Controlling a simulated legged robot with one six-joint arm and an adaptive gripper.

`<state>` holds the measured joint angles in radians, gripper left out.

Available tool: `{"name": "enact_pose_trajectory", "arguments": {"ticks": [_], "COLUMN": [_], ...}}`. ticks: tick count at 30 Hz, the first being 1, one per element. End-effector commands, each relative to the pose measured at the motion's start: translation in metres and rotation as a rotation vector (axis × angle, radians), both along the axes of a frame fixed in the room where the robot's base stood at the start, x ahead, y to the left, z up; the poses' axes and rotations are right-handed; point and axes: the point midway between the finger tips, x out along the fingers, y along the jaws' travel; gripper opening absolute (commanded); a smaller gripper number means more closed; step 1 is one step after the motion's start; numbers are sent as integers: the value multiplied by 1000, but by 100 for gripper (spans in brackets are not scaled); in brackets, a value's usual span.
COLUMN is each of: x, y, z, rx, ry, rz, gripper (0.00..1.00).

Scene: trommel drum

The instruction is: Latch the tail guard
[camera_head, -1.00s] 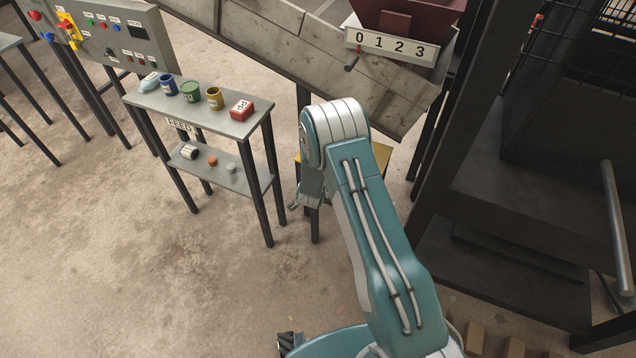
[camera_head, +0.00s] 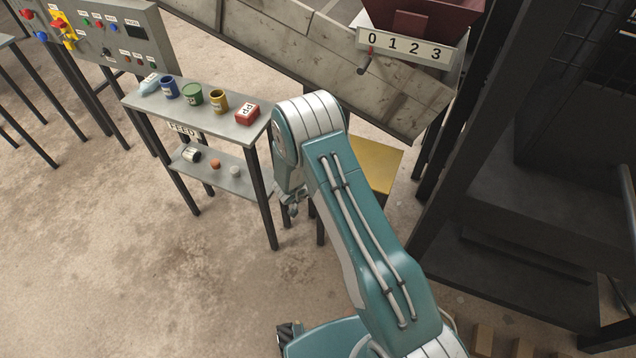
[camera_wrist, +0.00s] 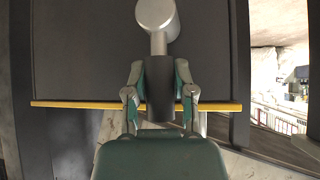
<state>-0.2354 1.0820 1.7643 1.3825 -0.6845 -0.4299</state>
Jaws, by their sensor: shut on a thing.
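In the wrist view, my gripper (camera_wrist: 160,95) is shut on a dark cylindrical grip, with one teal-and-grey finger on each side. A grey rod with a rounded silver head (camera_wrist: 156,14) rises above the grip. A large dark panel (camera_wrist: 80,55) with a yellow strip (camera_wrist: 70,104) along its lower edge is behind it. In the head view, my gripper (camera_head: 292,203) is mostly hidden behind my arm, beside the feed table, and the held thing cannot be made out there. A dark frame with mesh (camera_head: 590,60) stands at right. I cannot tell which part is the tail guard or its latch.
The feed table (camera_head: 225,122) with several cans and a red box stands left of my arm. A yellow-topped stand (camera_head: 378,165) is just right of it. A chute (camera_head: 290,45) and a numbered plate (camera_head: 405,45) are behind. Bare floor (camera_head: 110,250) lies at left.

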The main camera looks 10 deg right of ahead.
Motion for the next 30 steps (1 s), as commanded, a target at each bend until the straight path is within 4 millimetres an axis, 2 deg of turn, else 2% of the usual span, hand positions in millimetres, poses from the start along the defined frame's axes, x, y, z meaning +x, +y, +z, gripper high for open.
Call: {"name": "enact_pose_trajectory", "arguments": {"ticks": [12,13,15,26,30], "x": [1,1,1,0,-5], "y": [2,2,2,1,7], "z": [0,0,0,1,9], "rx": [-3,-3,-3,-4,-5], "ry": [3,3,3,1,1], "rz": [7,7,7,4,4], "gripper": [0,42,68,68,68]}}
